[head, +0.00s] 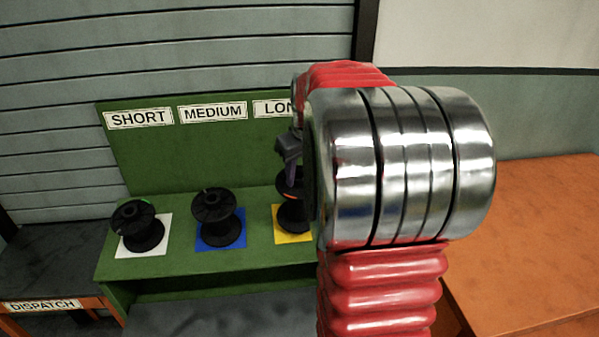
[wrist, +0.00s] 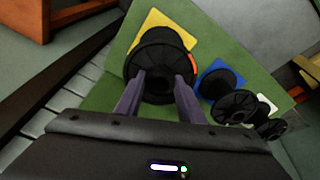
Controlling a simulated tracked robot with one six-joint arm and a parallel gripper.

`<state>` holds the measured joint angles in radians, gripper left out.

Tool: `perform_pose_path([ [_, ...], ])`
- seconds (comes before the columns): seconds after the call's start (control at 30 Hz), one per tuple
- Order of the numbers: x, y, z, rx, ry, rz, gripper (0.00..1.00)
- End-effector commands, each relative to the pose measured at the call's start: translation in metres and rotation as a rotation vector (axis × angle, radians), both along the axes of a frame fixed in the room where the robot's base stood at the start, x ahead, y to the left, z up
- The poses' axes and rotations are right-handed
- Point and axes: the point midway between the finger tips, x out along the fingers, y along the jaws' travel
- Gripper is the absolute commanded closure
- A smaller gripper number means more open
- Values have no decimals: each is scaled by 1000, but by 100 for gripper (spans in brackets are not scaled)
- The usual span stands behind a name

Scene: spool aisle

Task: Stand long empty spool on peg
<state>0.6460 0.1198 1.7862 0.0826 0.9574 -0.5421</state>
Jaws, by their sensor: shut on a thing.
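My gripper (head: 290,165) is shut on a black spool (head: 293,216) with an orange mark, below the "LONG" sign, which my arm partly covers. The spool is at the yellow square (head: 279,229); whether its lower flange rests on the square or hangs just above it, I cannot tell. In the wrist view my two fingers (wrist: 160,80) close on the near end of this spool (wrist: 165,43), with the yellow square (wrist: 153,20) behind it. No peg shows. My arm hides the right part of the spool in the head view.
A black spool (head: 144,238) with a green mark stands on the white square under "SHORT". Another (head: 218,231) stands on the blue square under "MEDIUM". The green rack (head: 180,170) has an upright back panel. A dark dispatch table (head: 50,265) is left; an orange table (head: 540,230) is right.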

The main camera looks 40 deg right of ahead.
Motion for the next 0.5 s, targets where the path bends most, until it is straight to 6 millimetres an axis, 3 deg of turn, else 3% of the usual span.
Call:
perform_pose_path([
  [0.5,2,-1,-8,-1,-2,0,100],
])
